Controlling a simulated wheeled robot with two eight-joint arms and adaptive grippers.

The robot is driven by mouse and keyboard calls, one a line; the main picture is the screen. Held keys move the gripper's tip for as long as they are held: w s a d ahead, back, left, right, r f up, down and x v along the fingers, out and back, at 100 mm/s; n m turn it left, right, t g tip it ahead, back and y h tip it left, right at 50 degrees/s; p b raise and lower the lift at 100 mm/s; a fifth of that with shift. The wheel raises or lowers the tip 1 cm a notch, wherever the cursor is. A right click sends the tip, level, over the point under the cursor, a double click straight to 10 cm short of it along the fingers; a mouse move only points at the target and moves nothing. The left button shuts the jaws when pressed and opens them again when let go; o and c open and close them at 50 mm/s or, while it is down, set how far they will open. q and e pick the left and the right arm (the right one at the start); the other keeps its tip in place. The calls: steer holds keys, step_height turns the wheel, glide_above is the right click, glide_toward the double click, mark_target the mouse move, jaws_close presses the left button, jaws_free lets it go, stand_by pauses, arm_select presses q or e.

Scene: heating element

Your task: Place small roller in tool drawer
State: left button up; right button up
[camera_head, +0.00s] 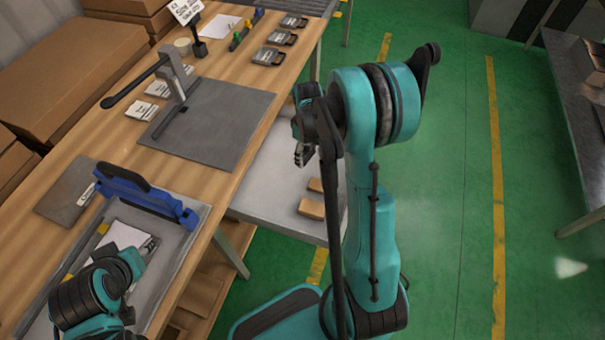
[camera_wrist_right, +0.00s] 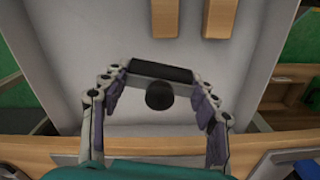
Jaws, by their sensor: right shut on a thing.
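The small roller (camera_wrist_right: 165,73) is between the fingertips of my right gripper (camera_wrist_right: 160,82) in the right wrist view. It has a dark bar across and a round black end facing the camera. In the head view my right gripper (camera_head: 302,152) is over the open grey tool drawer (camera_head: 268,210), which sticks out from under the workbench; the roller is hard to make out there. The drawer floor (camera_wrist_right: 75,45) lies beyond the roller in the wrist view. My left arm is at the lower left of the head view; its fingertips are not clear.
Tan blocks (camera_head: 311,209) lie in the drawer, also in the wrist view (camera_wrist_right: 220,18). The wooden workbench (camera_head: 222,185) bears a grey board with a lever (camera_head: 215,130) and a blue frame tool (camera_head: 150,198). Cardboard boxes (camera_head: 75,50) stand behind.

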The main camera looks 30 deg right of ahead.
steer(key=s+d+f+n, duration=0.1)
steer(key=d+f+n, duration=0.1)
steer(key=d, duration=0.7)
steer(key=b, duration=0.5)
glide_toward(307, 170)
steer(key=shift+n, duration=0.4)
steer(key=w, duration=0.1)
steer(key=w+f, duration=0.1)
steer(key=w, duration=0.1)
steer(key=w+d+f, duration=0.1)
steer(key=w, duration=0.1)
steer(key=shift+d+f, duration=0.1)
steer(key=shift+f, duration=0.1)
steer(key=shift+f+b, duration=0.7)
steer(key=shift+f, duration=1.15)
steer(key=shift+f, duration=0.2)
steer(key=o, duration=1.2)
steer(key=shift+c, duration=0.2)
steer(key=shift+o, duration=0.3)
steer(key=shift+r, duration=0.1)
